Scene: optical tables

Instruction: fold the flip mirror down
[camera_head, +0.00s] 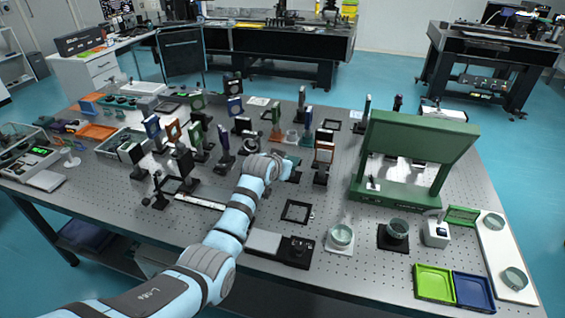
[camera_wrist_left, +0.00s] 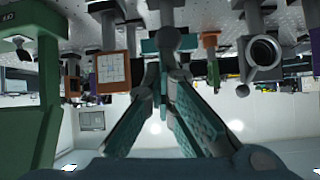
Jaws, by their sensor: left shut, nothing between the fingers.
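My left gripper (camera_head: 284,166) is over the middle of the optical table, among the upright mounts. In the left wrist view, which is upside down, its two fingers (camera_wrist_left: 168,48) come together at the tips with nothing held between them. A teal plate (camera_wrist_left: 150,46) shows right behind the fingertips; it may be the flip mirror, but the fingers cover much of it. I cannot tell whether the fingertips touch it. In the head view, my gripper and wrist hide most of that spot. My right gripper is not in view.
An orange-framed mount (camera_head: 324,153) stands close to the right of my gripper; its pale grid face shows in the wrist view (camera_wrist_left: 112,69). A large green stand (camera_head: 413,136) rises farther right. A flat black frame (camera_head: 297,211) lies in front. Bare table (camera_head: 345,190) shows between them.

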